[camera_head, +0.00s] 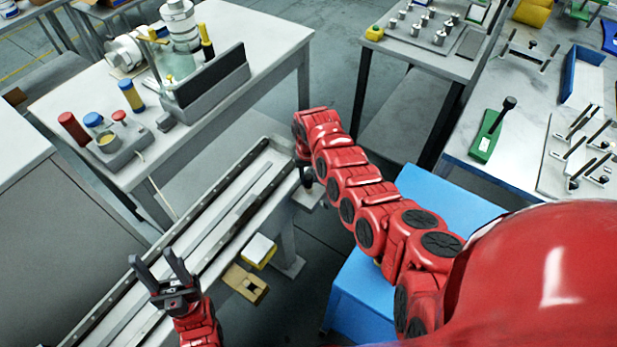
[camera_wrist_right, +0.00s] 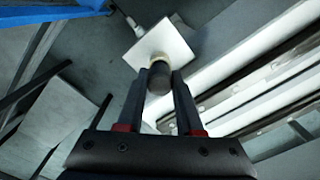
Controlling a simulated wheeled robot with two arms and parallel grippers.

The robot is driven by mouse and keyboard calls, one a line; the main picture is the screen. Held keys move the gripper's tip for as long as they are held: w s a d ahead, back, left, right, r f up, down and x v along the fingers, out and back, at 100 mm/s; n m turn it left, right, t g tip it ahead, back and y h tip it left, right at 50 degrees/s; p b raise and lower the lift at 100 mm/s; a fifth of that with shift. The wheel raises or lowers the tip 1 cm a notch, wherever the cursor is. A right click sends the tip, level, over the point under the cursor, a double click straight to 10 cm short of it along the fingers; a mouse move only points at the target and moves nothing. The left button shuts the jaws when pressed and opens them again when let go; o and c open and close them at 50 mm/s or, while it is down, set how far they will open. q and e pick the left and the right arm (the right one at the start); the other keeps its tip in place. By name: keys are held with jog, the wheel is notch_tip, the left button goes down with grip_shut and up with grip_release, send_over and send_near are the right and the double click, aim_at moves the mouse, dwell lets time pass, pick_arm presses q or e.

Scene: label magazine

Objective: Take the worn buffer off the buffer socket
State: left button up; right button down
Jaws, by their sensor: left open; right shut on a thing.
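In the right wrist view, my right gripper (camera_wrist_right: 158,84) is shut on the worn buffer (camera_wrist_right: 159,72), a short dark cylinder with a pale band at its far end. A light square plate (camera_wrist_right: 172,42), seemingly the buffer socket's base, lies just behind it. I cannot tell whether the buffer still touches the socket. In the head view the plate (camera_head: 311,197) is beside the rail's far end, under my right gripper (camera_head: 307,180), and the buffer is barely visible. My left gripper (camera_head: 160,264) is open and empty over the rail at lower left.
A long grey rail (camera_head: 222,205) runs diagonally at left. Beside it are a yellow block with a white top (camera_head: 259,249) and a tan slotted block (camera_head: 245,284). A blue box (camera_head: 365,290) stands below my right arm. Tables with tools stand behind and at right.

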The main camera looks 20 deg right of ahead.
aim_at(308, 177)
jog(key=shift+r+p, duration=1.6)
jog(key=shift+r, duration=0.6)
